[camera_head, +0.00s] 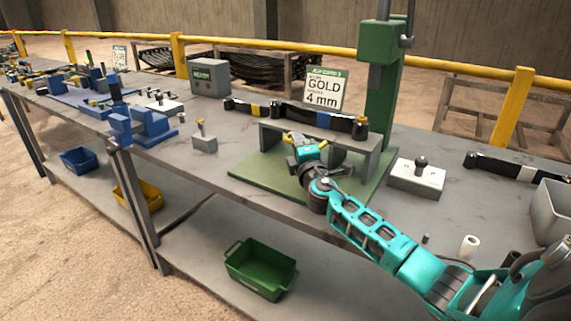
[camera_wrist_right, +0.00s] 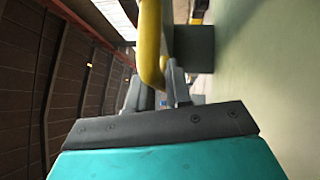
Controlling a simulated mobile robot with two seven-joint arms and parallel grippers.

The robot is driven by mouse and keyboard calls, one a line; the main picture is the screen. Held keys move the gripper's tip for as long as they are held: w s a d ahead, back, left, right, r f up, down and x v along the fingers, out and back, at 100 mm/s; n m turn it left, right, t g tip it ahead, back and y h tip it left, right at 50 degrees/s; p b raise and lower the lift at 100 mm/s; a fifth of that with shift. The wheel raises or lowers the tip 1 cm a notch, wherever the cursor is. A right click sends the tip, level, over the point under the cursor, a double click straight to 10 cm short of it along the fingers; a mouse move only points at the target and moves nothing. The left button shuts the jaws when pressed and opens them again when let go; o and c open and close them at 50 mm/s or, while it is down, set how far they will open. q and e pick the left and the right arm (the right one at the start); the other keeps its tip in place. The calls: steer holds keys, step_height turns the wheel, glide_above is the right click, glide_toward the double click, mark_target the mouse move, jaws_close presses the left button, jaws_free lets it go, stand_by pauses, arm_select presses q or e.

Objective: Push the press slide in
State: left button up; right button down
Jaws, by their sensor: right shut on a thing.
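The green press (camera_head: 384,95) stands on the bench with a green base plate (camera_head: 262,178) and a grey bridge-like block (camera_head: 358,148) on it. My right gripper (camera_head: 303,143) is at the front of this block, low over the base plate. In the wrist view, the right gripper (camera_wrist_right: 157,82) is shut on a curved yellow handle (camera_wrist_right: 150,38), which passes between its fingers. Small yellow ends of the handle show beside the gripper in the head view (camera_head: 288,138). My gripper hides most of the slide's front, so how far in it sits cannot be told. My left gripper is not in view.
A white block with a black knob (camera_head: 416,176) is right of the press. A small grey block (camera_head: 204,143) and a blue vise (camera_head: 150,125) are to the left. A green bin (camera_head: 261,270) sits on the lower shelf.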

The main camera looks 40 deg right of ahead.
mark_target(311, 131)
steer(key=d, duration=0.2)
steer(key=w+d+b, duration=0.2)
steer(key=d, duration=0.1)
steer(key=shift+w+d, duration=0.15)
steer(key=shift+d, duration=0.15)
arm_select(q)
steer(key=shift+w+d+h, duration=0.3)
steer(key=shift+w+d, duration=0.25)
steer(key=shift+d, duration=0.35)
arm_select(e)
steer(key=shift+d+r, duration=0.2)
steer(key=c, duration=1.5)
jaws_free()
steer(key=shift+d, duration=0.1)
steer(key=o, duration=0.3)
steer(key=shift+w+f, duration=0.15)
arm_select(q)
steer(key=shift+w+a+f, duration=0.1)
arm_select(e)
steer(key=shift+o, duration=0.2)
